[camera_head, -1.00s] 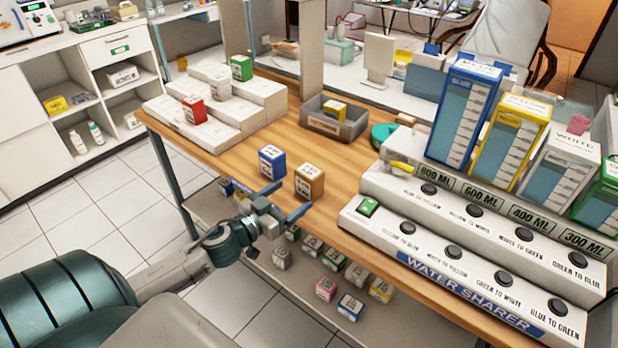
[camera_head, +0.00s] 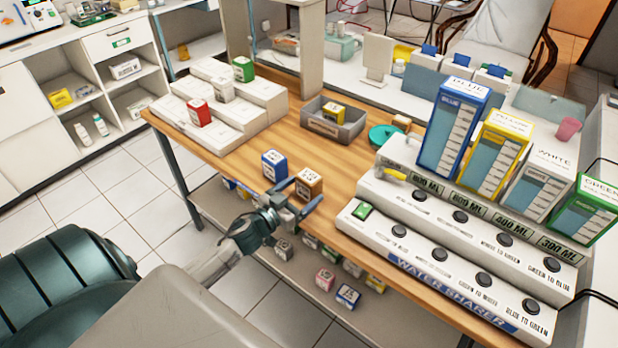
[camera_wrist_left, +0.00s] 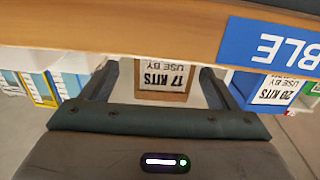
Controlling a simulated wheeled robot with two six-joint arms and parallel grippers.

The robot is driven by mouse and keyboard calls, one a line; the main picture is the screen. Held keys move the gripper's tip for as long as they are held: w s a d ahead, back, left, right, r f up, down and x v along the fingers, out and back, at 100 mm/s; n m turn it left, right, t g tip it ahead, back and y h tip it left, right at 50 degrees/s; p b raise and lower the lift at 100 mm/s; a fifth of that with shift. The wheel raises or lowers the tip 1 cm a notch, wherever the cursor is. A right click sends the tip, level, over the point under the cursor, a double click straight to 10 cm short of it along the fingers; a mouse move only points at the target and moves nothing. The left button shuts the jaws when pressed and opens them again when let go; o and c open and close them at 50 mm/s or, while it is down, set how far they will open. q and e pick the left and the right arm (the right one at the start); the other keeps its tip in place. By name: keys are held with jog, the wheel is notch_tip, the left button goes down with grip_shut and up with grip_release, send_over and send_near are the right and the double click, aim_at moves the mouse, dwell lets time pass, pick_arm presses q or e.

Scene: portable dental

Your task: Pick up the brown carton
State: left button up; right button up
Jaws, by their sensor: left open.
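The brown carton (camera_head: 309,183) has a white label and stands upright near the front edge of the wooden table (camera_head: 240,155). My left gripper (camera_head: 298,198) is open at that edge, its fingers pointing toward the carton. The left finger passes between the brown carton and the blue carton (camera_head: 274,163); the other is at the front right. In the left wrist view, upside down, the brown carton (camera_wrist_left: 165,95) shows in the gap between the open fingers, partly cut off by the table edge. I cannot tell whether either finger touches it. My right gripper is out of view.
The blue carton stands close on the left. A white water sharer (camera_head: 440,255) with several buttons fills the table's right. A grey bin (camera_head: 349,131) with a yellow carton stands behind, beside a teal round object (camera_head: 384,136). White steps (camera_head: 215,135) stand at back left.

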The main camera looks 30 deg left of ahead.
aim_at(314, 180)
pick_arm(q)
jog(key=shift+w, duration=0.15)
jog(key=shift+w+r+p, duration=0.15)
jog(key=shift+w+p, duration=0.15)
jog(key=shift+p, duration=0.15)
jog(key=w+p, duration=0.2)
jog(key=w, duration=0.2)
jog(key=shift+w+d, duration=0.1)
jog(key=shift+d, duration=0.05)
jog(key=shift+w, duration=0.25)
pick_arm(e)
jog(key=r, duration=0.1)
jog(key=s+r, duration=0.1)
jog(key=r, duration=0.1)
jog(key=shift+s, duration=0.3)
pick_arm(q)
jog(key=shift+c, duration=0.2)
jog(key=c, duration=1)
